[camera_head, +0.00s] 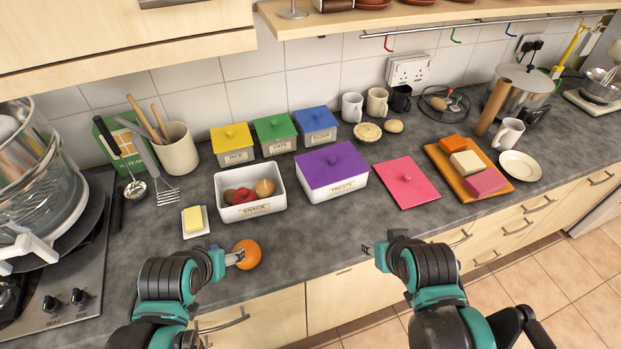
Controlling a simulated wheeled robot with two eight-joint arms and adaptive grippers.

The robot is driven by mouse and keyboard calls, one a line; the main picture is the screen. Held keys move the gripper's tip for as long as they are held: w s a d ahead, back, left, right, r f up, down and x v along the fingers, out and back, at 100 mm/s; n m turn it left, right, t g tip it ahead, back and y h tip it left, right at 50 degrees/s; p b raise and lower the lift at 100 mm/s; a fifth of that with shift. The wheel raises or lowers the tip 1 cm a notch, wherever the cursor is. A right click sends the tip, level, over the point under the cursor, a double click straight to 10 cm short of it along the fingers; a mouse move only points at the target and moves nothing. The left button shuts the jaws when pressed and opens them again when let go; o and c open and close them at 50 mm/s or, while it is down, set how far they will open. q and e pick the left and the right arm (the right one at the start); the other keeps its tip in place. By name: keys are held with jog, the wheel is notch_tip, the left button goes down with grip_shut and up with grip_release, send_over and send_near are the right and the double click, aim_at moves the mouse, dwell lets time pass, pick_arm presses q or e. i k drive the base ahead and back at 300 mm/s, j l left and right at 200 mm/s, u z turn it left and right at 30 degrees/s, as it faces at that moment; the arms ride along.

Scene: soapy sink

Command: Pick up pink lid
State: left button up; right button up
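A white open box (228,213) of fruit stands left of the purple-lidded box. The counter in front of the pink lid is clear.

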aim_at(409, 186)
jog(key=l+u, duration=0.3)
jog(key=l, duration=0.35)
jog(key=k+l+u, duration=0.25)
jog(key=l, duration=0.35)
jog(key=i+l+u, duration=0.15)
jog(key=l, duration=0.15)
jog(key=l+u, duration=0.15)
jog(key=l, duration=0.15)
jog(key=i+l+u, duration=0.15)
jog(key=l, duration=0.15)
